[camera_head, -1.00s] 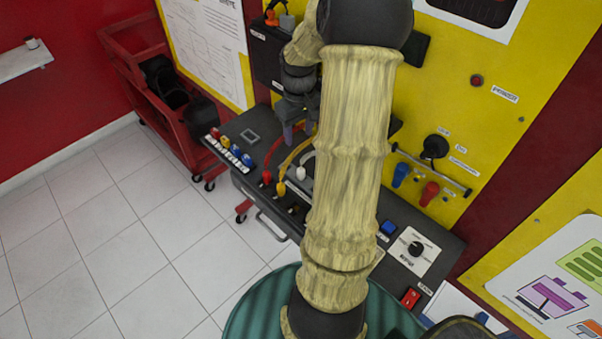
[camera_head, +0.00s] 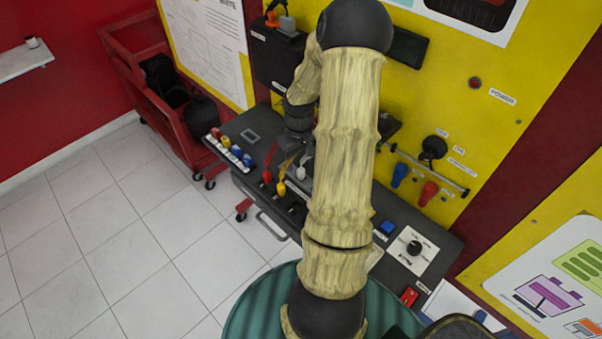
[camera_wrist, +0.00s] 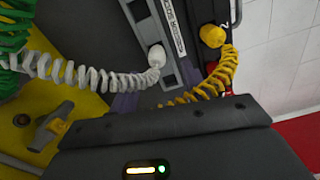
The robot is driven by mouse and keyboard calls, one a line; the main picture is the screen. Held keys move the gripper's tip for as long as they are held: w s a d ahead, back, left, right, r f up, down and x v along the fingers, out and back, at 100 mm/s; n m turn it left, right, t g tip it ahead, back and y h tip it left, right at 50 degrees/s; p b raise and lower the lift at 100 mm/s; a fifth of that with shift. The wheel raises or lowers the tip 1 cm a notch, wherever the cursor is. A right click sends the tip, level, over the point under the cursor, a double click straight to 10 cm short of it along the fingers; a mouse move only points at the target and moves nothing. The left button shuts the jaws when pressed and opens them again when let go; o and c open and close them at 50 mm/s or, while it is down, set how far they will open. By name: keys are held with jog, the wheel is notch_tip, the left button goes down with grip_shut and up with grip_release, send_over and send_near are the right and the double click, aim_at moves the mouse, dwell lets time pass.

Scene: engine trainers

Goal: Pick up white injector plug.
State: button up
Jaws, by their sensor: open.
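The white injector plug (camera_wrist: 157,56) sits on the dark panel in the wrist view, with a white coiled cable (camera_wrist: 90,75) running left from it. In the head view the white plug (camera_head: 301,172) shows just left of my arm, at the end of the plug row. My gripper (camera_wrist: 157,92) is open, with its purple fingertips on either side of the white plug's lower end. I cannot tell whether they touch it. In the head view my gripper (camera_head: 297,150) is low over the plugs and mostly hidden by my arm.
A yellow plug (camera_wrist: 213,36) with a yellow coiled cable stands close right of the white one. A red plug (camera_head: 267,176) is farther left along the row. A green coiled cable (camera_wrist: 14,38) and a metal valve (camera_wrist: 50,127) lie at left in the wrist view.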

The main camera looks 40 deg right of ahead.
aim_at(301, 168)
jog(key=shift+s+d+f+p, duration=0.1)
jog(key=shift+f+p, duration=0.1)
jog(key=shift+f, duration=0.65)
jog(key=shift+s+a+f+p, duration=0.1)
jog(key=shift+f+p, duration=0.1)
jog(key=shift+f, duration=0.7)
jog(key=shift+s+d+f+p, duration=0.1)
jog(key=shift+f+p, duration=0.1)
jog(key=shift+f, duration=0.65)
grip_shut()
